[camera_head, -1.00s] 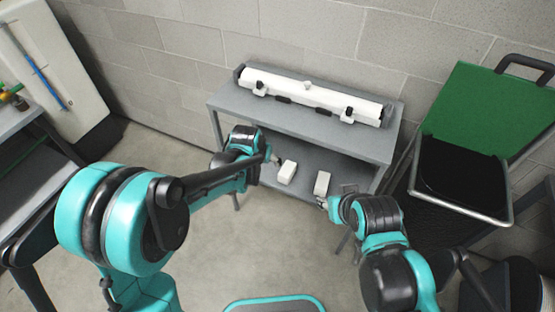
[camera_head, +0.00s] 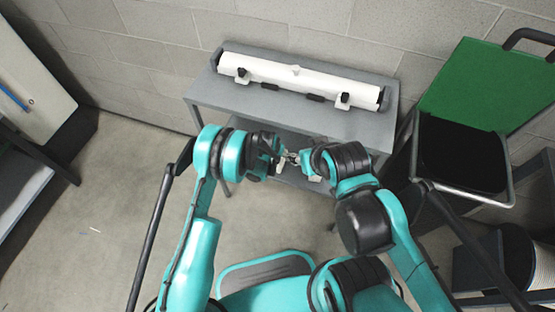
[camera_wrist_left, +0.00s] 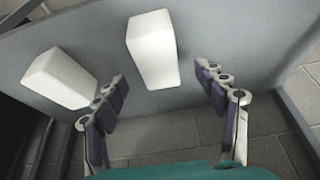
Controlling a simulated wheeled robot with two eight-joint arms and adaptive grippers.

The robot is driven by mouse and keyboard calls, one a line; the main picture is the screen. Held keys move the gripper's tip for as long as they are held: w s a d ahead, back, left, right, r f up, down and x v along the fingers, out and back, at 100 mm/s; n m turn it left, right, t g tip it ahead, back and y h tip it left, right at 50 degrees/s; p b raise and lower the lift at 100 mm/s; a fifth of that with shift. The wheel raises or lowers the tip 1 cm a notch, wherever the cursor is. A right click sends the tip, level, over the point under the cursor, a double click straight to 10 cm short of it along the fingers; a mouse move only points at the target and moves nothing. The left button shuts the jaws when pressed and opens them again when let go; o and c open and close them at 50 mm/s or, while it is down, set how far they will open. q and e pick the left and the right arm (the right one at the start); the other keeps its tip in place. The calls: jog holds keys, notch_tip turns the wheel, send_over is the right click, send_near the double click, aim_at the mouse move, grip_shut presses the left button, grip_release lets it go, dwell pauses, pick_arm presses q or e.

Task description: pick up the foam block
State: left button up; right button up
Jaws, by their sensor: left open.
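Two white blocks lie on the bench's lower shelf; I cannot tell which is the foam block. In the left wrist view one white block (camera_wrist_left: 152,46) is ahead of my left gripper (camera_wrist_left: 162,80), in line with the gap between its open fingers. The other white block (camera_wrist_left: 60,78) lies to the left, outside the left finger. In the head view my left gripper (camera_head: 281,158) is at the shelf front, partly hiding the left block (camera_head: 284,172). My right gripper (camera_head: 296,157) is close beside it, its fingers unclear. The right block (camera_head: 314,179) is mostly hidden by the right arm.
The grey bench (camera_head: 240,98) carries a long white part (camera_head: 300,78) in a holder on top. A green panel (camera_head: 480,85) and a black bin (camera_head: 462,155) stand at the right. The bench's upper shelf overhangs the blocks. Open floor (camera_head: 110,190) lies to the left.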

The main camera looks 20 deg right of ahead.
aim_at(279, 160)
pick_arm(q)
jog(key=b+x, duration=0.1)
jog(key=x, duration=0.1)
jog(key=b+x, duration=0.1)
jog(key=x, duration=0.1)
jog(key=shift+s+f+b, duration=0.1)
jog(key=shift+f+b, duration=0.2)
jog(key=shift+f, duration=0.15)
jog(key=shift+d+f, duration=0.15)
jog(key=shift+f, duration=0.15)
jog(key=shift+r, duration=0.1)
jog(key=shift+f, duration=0.25)
jog(key=shift+c, duration=0.4)
jog(key=c, duration=1)
